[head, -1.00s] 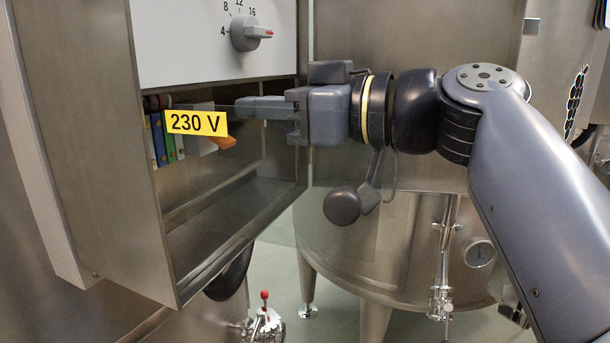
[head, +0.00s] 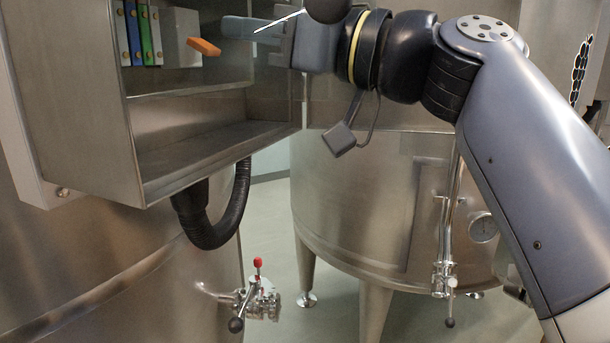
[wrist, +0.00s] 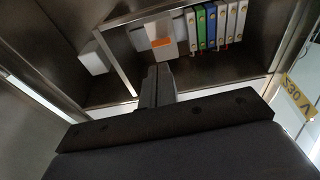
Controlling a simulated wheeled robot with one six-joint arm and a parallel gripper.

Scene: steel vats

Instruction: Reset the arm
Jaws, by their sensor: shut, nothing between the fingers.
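My gripper (head: 228,27) is shut and empty. It reaches from the right into the upper part of an open steel cabinet. In the wrist view its closed fingers (wrist: 159,70) point at a light grey box (wrist: 157,28) with an orange block-like part (wrist: 161,42). In the head view the orange part (head: 203,46) shows just below and left of the fingertips. I cannot tell whether they touch it.
The cabinet's steel wall (head: 70,95) is close by. Below are a hose (head: 215,230) and a red-tipped valve (head: 258,285).

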